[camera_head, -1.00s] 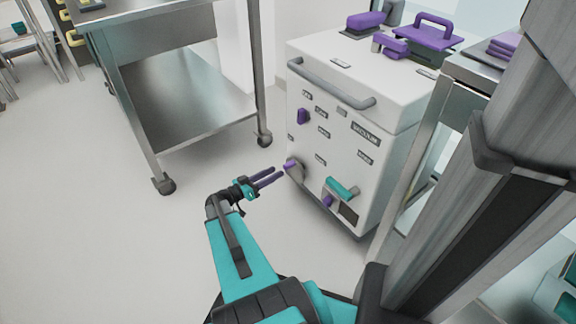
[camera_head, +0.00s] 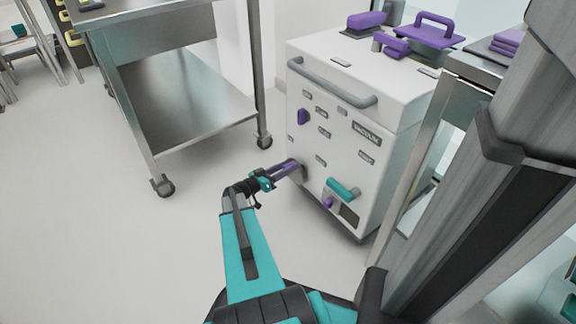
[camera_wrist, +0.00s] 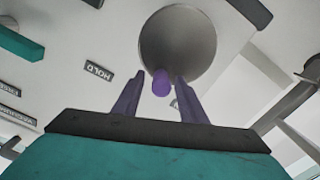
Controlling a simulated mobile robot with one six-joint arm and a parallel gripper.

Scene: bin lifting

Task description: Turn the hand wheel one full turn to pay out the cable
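The hand wheel is a grey metal disc (camera_wrist: 178,40) with a purple crank knob (camera_wrist: 160,83) at its rim, on the front of a white machine (camera_head: 335,130). In the head view the wheel (camera_head: 300,174) is low on the machine's front left and mostly hidden by my fingers. My gripper (camera_wrist: 161,80) is open, with one purple finger on each side of the knob and a visible gap on both sides. In the head view my gripper (camera_head: 291,167) reaches the wheel from the left.
A teal handle (camera_head: 343,189) and a purple knob (camera_head: 329,203) are right of the wheel, and another purple knob (camera_head: 303,116) is above it. A steel cart (camera_head: 185,118) stands at left, a steel table (camera_head: 468,72) at right. The floor (camera_head: 100,240) at left is clear.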

